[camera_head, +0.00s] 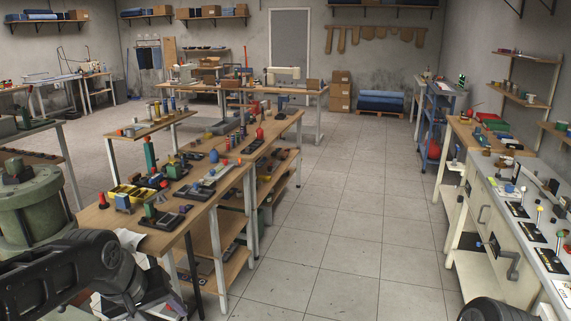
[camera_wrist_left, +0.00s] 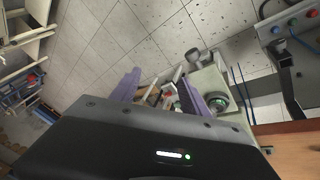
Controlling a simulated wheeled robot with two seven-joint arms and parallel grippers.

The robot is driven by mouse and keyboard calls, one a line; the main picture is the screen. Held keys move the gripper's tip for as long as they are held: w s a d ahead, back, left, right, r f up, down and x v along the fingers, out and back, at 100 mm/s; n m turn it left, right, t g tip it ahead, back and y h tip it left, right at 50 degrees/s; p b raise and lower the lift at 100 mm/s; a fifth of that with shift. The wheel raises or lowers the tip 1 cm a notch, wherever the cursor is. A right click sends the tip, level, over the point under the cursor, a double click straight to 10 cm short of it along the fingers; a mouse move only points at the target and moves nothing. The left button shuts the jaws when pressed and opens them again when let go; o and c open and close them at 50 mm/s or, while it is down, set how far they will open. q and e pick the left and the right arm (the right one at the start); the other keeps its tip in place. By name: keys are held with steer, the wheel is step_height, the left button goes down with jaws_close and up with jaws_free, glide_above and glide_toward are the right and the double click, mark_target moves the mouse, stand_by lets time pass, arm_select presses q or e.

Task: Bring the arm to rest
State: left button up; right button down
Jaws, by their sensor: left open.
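My left arm (camera_head: 70,265) is a dark jointed link that comes in at the lower left of the head view, in front of the near end of the long workbench. Its gripper is outside that view. In the left wrist view the left gripper (camera_wrist_left: 159,76) shows two purple fingers spread apart, with nothing held between them. Floor tiles and small blurred items show beyond and between the fingers. Only a dark rounded part of my right arm (camera_head: 490,311) shows at the bottom edge of the head view, and its gripper is not visible.
A long wooden workbench (camera_head: 190,222) with several tools and fittings runs away from the lower left. A green drum-like machine (camera_head: 38,212) stands beside my left arm. A pale counter (camera_head: 540,262) lines the right side. The tiled floor (camera_head: 345,235) between them is clear.

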arm_select(q)
steer(key=d+f+m+h, duration=0.15)
steer(key=d+f, duration=0.45)
steer(key=f, duration=0.6)
steer(key=d+f+m+h, duration=0.15)
steer(key=d+f, duration=0.35)
steer(key=f, duration=0.8)
steer(key=s+d+f+g, duration=0.2)
steer(key=s+d+f, duration=0.1)
steer(key=s+f, duration=0.5)
steer(key=s+d+f+g, duration=0.2)
steer(key=s+f, duration=0.5)
steer(key=s, duration=0.5)
steer(key=shift+s+d+f, duration=0.15)
steer(key=shift+d+f, duration=0.25)
steer(key=shift+d, duration=0.05)
